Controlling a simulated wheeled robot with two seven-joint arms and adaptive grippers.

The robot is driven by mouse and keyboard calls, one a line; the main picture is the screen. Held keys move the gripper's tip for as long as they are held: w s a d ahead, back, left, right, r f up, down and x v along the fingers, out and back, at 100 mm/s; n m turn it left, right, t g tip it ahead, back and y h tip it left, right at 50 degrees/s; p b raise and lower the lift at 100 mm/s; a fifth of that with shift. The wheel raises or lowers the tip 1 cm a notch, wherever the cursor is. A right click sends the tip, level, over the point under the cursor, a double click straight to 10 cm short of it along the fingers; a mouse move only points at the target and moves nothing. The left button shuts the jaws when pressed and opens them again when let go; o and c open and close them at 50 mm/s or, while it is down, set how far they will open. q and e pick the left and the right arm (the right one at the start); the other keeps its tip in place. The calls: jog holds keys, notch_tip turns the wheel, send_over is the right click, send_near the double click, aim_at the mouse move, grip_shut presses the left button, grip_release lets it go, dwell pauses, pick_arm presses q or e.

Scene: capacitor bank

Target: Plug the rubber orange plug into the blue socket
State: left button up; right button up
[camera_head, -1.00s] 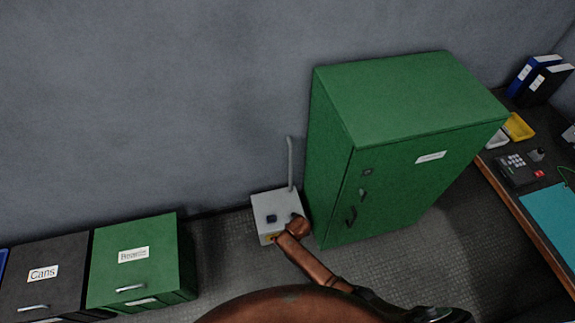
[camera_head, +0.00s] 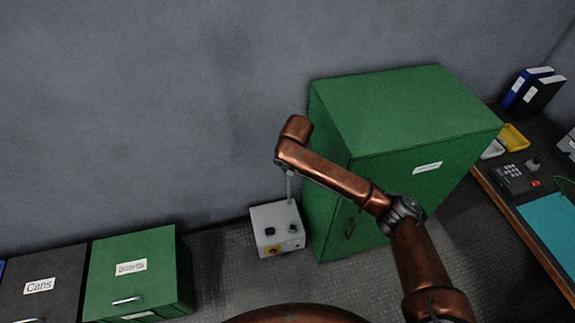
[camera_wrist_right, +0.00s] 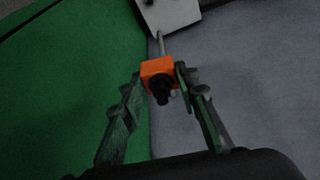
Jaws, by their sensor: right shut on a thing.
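The orange plug (camera_wrist_right: 150,70) is between the two fingers of my right gripper (camera_wrist_right: 162,82) in the right wrist view, its black part facing the camera. The right gripper is shut on it. A light grey box (camera_head: 264,219) stands on the floor by the wall, left of the green cabinet, and shows at the top of the wrist view (camera_wrist_right: 174,14), apart from the plug. Its top has two small dark fittings; I cannot tell whether either is the blue socket. My left gripper is not in view.
The tall green cabinet (camera_head: 405,110) stands close to the right of the box. Green (camera_head: 150,268) and dark (camera_head: 42,262) bins stand at left. A desk (camera_head: 515,210) is at right.

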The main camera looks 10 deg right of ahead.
jog(key=s+d+r, duration=0.1)
jog(key=s+r, duration=0.5)
jog(key=r, duration=0.3)
jog(key=s+d+r+n, duration=0.1)
jog(key=s+d+r, duration=0.1)
jog(key=s+r, duration=0.4)
notch_tip(320, 180, up, 3)
jog(key=shift+s+d+r+n+y, duration=0.15)
jog(key=shift+d+n+y, duration=0.15)
